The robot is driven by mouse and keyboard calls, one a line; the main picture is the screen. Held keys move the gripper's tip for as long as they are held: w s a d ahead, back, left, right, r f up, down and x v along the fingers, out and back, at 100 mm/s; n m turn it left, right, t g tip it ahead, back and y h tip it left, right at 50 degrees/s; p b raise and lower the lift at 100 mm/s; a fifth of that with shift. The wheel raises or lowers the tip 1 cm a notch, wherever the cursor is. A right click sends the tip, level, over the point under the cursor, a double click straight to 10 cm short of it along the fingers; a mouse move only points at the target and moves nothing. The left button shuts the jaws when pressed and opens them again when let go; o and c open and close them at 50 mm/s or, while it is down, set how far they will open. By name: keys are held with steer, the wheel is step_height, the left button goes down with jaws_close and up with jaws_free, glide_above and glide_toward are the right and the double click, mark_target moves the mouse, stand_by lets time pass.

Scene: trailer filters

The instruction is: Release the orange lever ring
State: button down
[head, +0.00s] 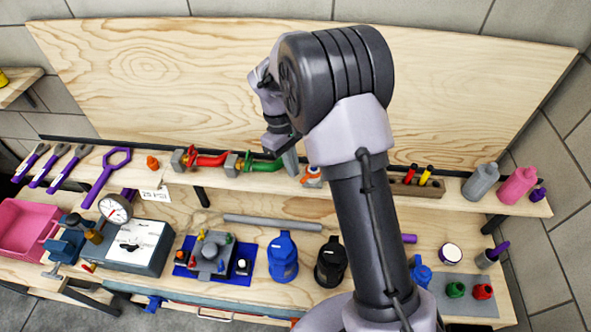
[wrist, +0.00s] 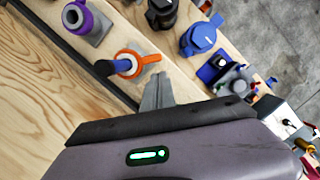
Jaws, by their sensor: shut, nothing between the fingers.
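The orange lever ring (wrist: 127,62) sits around a fitting with a blue part on the wooden shelf, its lever tab pointing right in the wrist view. In the head view the orange ring (head: 312,172) is partly hidden by my arm. My gripper (wrist: 158,90) is shut and empty, with its grey fingers just to the right of and below the ring in the wrist view. A small gap shows between fingers and ring there. In the head view my gripper (head: 290,161) is just left of the ring. I cannot tell their difference in depth.
A green-handled valve (head: 262,165) and a red-handled valve (head: 208,159) stand left on the same shelf. A purple-collared fitting (wrist: 87,22) is near the ring. A blue canister (head: 283,258) and black canister (head: 330,262) stand on the bench below. A wooden board backs the shelf.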

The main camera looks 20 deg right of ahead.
mark_target(302, 181)
steer(key=shift+s+d, duration=0.3)
steer(key=shift+s, duration=0.25)
steer(key=shift+s+n+p, duration=0.25)
steer(key=shift+n+p, duration=0.15)
steer(key=shift+n, duration=0.2)
steer(key=shift+s+r+n+p, duration=0.1)
steer(key=shift+s+n+p, duration=0.2)
steer(key=shift+n, duration=0.3)
steer(key=n, duration=0.1)
steer(key=s+n+t+p, duration=0.1)
steer(key=shift+d+n+h, duration=0.25)
steer(key=shift+n+h, duration=0.05)
steer(key=shift+h, duration=0.1)
steer(key=n+p, duration=0.1)
steer(key=n, duration=0.1)
steer(key=s+d+n+t+p, duration=0.1)
steer(key=n, duration=0.1)
steer(key=s+d+n+p, duration=0.1)
steer(key=n, duration=0.2)
steer(key=shift+s, duration=0.1)
steer(key=shift+t, duration=0.3)
